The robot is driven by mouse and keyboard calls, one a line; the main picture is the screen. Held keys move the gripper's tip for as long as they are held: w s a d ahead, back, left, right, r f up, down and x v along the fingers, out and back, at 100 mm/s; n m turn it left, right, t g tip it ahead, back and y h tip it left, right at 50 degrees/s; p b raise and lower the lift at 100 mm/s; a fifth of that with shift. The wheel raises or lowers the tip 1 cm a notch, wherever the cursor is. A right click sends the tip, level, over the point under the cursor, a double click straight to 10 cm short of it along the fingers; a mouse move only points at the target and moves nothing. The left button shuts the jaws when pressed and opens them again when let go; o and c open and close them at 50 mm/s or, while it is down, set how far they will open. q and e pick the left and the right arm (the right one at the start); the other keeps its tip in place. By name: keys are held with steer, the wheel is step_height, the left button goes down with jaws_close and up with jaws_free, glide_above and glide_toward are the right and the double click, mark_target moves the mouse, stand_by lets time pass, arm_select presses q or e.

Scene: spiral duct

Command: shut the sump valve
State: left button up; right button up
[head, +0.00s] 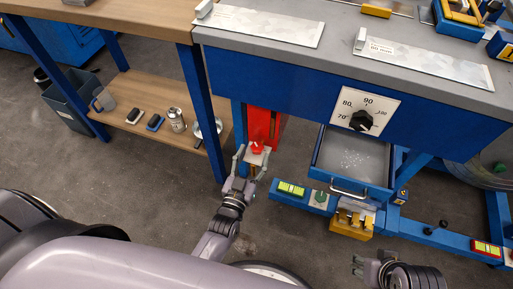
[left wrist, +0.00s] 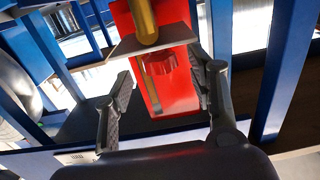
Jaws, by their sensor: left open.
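A red panel (head: 276,127) hangs under the machine's front edge, with a red knob (head: 257,146) low on it, likely the sump valve. In the left wrist view the panel (left wrist: 180,98) fills the middle, with a red ribbed knob (left wrist: 175,66), a brass-coloured rod (left wrist: 145,22) and a grey plate (left wrist: 152,41) in front. The plate partly hides the knob. My left gripper (head: 253,158) is open, its fingers either side of this spot; in the left wrist view the fingers (left wrist: 162,95) stand apart, with nothing gripped. My right gripper (head: 357,266) is low at the right, apart from everything.
An open blue drawer (head: 351,183) sticks out right of the panel, below a dial (head: 362,120). A yellow block (head: 352,222) sits below it. A blue table leg (head: 212,120) stands close left of my gripper. A wooden shelf (head: 150,100) holds small items.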

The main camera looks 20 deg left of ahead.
arm_select(q)
steer(key=s, duration=0.7)
steer(key=shift+s, duration=0.4)
steer(key=shift+w+a, duration=0.1)
